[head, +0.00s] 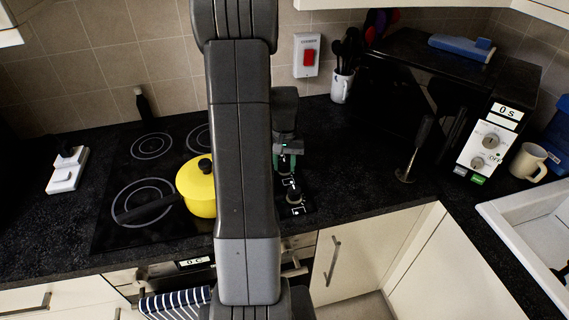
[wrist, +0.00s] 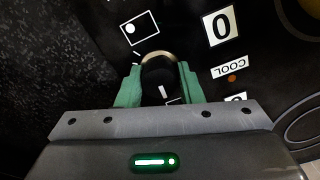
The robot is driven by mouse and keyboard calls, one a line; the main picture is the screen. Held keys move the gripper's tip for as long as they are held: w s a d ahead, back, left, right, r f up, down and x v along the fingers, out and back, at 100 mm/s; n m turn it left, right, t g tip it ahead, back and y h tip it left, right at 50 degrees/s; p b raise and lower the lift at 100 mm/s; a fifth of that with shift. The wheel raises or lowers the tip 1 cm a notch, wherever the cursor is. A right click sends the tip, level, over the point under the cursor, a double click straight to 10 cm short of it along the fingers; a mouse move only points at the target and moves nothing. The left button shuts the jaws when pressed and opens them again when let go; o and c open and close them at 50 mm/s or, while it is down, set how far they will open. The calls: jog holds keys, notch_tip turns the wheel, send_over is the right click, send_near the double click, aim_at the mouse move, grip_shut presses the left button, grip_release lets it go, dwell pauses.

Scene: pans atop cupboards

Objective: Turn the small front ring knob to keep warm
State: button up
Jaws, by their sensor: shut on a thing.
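My gripper (head: 287,163) reaches down over the knob strip at the right side of the black hob (head: 110,215). In the wrist view its two green fingers (wrist: 158,80) are shut on a round dark knob (wrist: 158,72) with a brass-coloured rim, one finger on each side. A white pointer mark shows on the knob, towards the lower edge of the picture. A white square label with a dot (wrist: 140,27) lies beside it. Another dark knob (head: 293,195) shows nearer the front edge in the head view. The keep warm mark cannot be made out.
A yellow pan (head: 198,188) stands on the hob, left of my arm. In the wrist view a "0" display (wrist: 221,27) and a "COOL" label (wrist: 230,69) with an orange dot sit right of the gripped knob. A mug of utensils (head: 341,87) stands behind, right.

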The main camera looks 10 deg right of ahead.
aim_at(284, 162)
jog(key=m+b, duration=0.1)
jog(key=m, duration=0.3)
dwell(0.3)
jog(key=o, duration=1)
jog(key=shift+c, duration=0.2)
notch_tip(284, 162, up, 14)
jog(key=b, duration=0.1)
jog(key=shift+f, duration=0.1)
